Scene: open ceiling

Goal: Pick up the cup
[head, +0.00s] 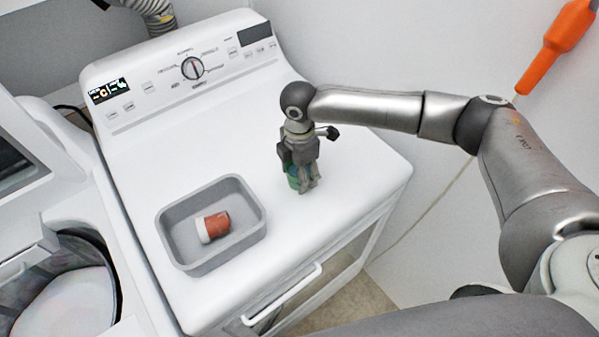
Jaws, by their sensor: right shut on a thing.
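A green cup (293,181) is at the right part of the white dryer top, mostly hidden behind the fingers. My right gripper (308,185) points down from above and is shut on the green cup. The cup looks upright, at or just above the surface; I cannot tell whether it touches. A reddish-brown and white cup-like object (217,225) lies on its side in a grey tray (258,222) to the left of my right gripper. My left gripper is not in view.
The white dryer (350,165) has a raised control panel with a knob (192,68) at the back. An open washer (70,290) stands at the left. An orange-handled object (565,35) is by the right wall. The dryer top between tray and panel is clear.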

